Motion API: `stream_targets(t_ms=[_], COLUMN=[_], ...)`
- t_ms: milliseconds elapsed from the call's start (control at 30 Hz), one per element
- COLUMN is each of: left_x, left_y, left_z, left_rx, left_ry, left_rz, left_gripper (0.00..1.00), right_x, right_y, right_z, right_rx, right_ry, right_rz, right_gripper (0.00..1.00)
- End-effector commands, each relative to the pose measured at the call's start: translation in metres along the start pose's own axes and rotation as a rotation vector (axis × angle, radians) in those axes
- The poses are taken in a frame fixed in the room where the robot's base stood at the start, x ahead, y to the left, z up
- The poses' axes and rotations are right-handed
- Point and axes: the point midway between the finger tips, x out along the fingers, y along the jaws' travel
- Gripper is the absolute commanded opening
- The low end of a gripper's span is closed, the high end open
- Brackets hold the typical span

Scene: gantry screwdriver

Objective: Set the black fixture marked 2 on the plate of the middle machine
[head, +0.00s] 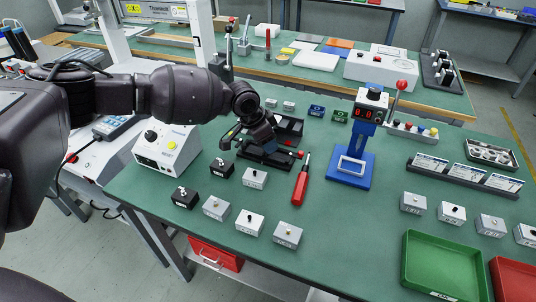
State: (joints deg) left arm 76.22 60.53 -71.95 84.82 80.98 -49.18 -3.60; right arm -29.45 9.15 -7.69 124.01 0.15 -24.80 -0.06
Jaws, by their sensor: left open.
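Two small black fixtures stand on the green table at the left: one (184,196) near the front edge and one (221,167) behind it. Their white markings are too small to read, so I cannot tell which is marked 2. My left gripper (262,138) is open, reaching over the black tray-like stand (285,130) with a red knob beside it. Its fingertips are small and partly hidden. A blue press-like machine (352,165) with a red-tipped lever stands right of the gripper. I cannot tell which machine is the middle one. My right gripper is not in view.
A white control box (166,147) stands left of the fixtures. Several grey blocks (249,222) and a red-handled screwdriver (301,183) lie in front. A green tray (444,265) and a red tray (515,279) are at the front right. The table between screwdriver and green tray is clear.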

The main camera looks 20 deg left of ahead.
Motion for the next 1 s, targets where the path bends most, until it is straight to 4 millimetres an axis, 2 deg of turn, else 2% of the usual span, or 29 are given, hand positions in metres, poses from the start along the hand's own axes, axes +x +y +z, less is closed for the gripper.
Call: stream_targets(t_ms=[167, 467, 1000], left_x=[-0.0028, -0.0025, -0.0022], left_y=[-0.0006, -0.0005, -0.0007], left_z=[-0.0014, -0.0009, -0.0004], left_rx=[0.001, 0.001, 0.0], left_ry=[0.003, 0.002, 0.001], left_rz=[-0.003, -0.002, -0.002], left_gripper=[0.45, 0.0, 0.0], right_x=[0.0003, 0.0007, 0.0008], right_y=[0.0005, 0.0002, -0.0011], right_z=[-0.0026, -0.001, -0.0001], right_rx=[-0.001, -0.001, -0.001], right_ry=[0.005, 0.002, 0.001], right_rz=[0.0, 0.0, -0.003], right_gripper=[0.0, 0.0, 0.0])
